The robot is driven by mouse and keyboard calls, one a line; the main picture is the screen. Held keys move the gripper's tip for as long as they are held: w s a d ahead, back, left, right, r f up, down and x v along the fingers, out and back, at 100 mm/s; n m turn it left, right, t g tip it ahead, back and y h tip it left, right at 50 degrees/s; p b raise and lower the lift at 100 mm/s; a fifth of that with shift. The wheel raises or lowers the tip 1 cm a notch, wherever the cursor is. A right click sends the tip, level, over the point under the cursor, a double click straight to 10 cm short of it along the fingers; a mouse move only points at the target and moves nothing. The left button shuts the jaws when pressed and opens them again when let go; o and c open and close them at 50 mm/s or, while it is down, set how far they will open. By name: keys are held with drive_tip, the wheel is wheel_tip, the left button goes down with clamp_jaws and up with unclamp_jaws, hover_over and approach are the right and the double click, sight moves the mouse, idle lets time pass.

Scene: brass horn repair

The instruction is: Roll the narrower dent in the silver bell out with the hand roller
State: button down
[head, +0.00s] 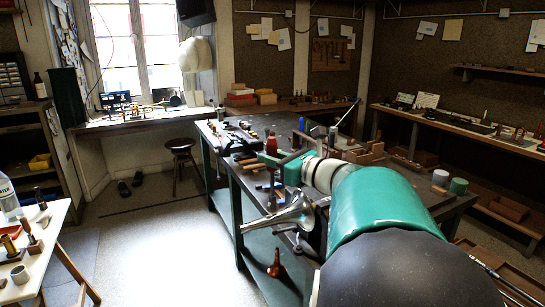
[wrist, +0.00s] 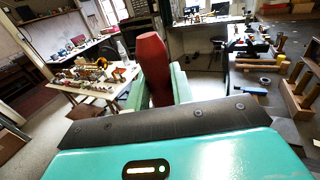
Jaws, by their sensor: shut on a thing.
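The handle, which looks like that of the hand roller, stands up between my two green fingers in the wrist view (wrist: 152,65). Its working end is hidden below the fingers.
The workbench (head: 252,187) carries tools and wooden blocks (head: 367,153) beyond my gripper. An orange-red object (head: 276,264) is below the bell. A white table (head: 50,235) with small parts is at left. The floor (head: 165,235) between them is clear.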

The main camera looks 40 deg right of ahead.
drive_tip(key=shift+f, duration=0.4)
